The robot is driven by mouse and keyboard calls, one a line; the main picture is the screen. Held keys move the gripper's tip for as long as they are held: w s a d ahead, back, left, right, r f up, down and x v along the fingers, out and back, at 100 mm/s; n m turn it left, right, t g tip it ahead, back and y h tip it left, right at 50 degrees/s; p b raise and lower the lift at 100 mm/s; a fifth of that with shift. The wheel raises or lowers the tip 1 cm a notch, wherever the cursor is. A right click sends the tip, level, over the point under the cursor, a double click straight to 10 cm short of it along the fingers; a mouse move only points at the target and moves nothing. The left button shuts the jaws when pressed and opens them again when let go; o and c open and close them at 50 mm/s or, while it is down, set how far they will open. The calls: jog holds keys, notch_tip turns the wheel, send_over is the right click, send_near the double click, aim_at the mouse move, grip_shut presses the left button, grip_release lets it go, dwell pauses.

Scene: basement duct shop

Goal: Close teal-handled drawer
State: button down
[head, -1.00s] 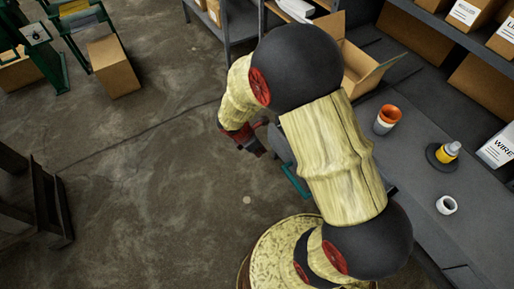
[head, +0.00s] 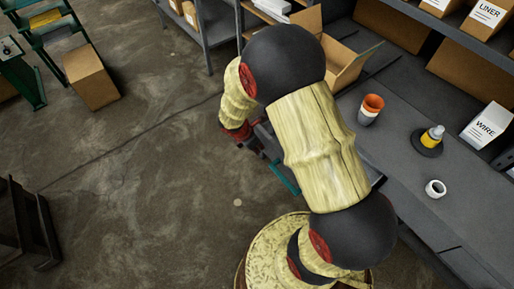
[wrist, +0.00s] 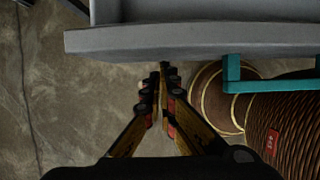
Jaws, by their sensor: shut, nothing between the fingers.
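The teal handle (head: 285,178) shows in the head view beside my arm, low at the bench's front. In the wrist view the teal handle (wrist: 268,87) is on the right, on the lower edge of a grey drawer front (wrist: 190,40). The drawer sticks out from the bench; how far I cannot tell, as my arm hides most of it. My gripper (wrist: 163,70) is shut and empty, with its tips at the drawer front's lower edge in the picture, left of the handle. Whether they touch it I cannot tell.
The grey bench (head: 395,165) carries an orange-and-white cup (head: 370,109), a yellow bottle on a dark disc (head: 428,142), a white ring (head: 435,188) and an open cardboard box (head: 347,65). A dark rack (head: 30,225) stands at left. The floor between is clear.

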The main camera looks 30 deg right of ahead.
jog(key=d+p, duration=0.2)
jog(key=d, duration=0.6)
jog(key=w+d+p, duration=0.1)
jog(key=d+p, duration=0.1)
jog(key=d, duration=0.6)
jog(key=w+d+p, duration=0.1)
jog(key=d+p, duration=0.1)
jog(key=d, duration=0.5)
jog(key=shift+d+p, duration=0.3)
jog(key=shift+d, duration=0.1)
jog(key=shift+r, duration=0.1)
